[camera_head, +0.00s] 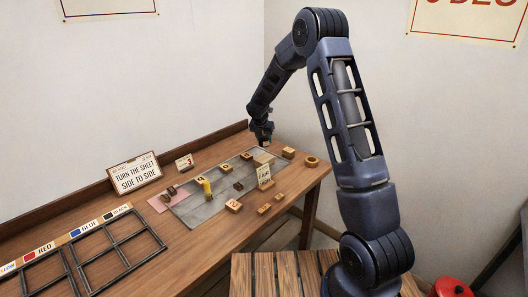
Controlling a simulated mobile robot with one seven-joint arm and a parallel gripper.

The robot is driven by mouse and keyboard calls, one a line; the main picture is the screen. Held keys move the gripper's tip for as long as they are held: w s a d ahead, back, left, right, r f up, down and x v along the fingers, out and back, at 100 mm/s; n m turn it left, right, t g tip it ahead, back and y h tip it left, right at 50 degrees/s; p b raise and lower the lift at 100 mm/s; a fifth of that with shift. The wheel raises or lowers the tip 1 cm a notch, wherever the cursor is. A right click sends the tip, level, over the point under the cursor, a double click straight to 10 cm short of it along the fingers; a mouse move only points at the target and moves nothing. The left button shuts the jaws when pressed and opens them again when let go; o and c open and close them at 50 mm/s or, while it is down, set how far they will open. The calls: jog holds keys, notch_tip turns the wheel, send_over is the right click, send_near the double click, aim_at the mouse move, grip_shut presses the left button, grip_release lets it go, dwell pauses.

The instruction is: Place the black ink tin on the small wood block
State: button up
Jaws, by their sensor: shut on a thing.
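My gripper (263,140) is at the far right end of the wooden table, above the back edge of the grey slab. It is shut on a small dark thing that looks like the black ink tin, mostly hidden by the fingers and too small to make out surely. A pale wood block (263,158) lies just below the gripper; a gap seems to separate them. Other small wood blocks stand nearby, one to the right (288,152) and one at the front (233,205). I cannot tell from this view which is the small wood block of the task.
A grey slab (205,212) lies mid-table with a yellow piece (207,187) and dark pieces on it. Black frames (118,247) lie at the left. A sign (134,173) stands at the back.

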jog(key=shift+f, duration=3.65)
jog(key=shift+f, duration=0.2)
jog(key=o, duration=1.2)
jog(key=shift+c, duration=0.2)
jog(key=shift+r, duration=0.1)
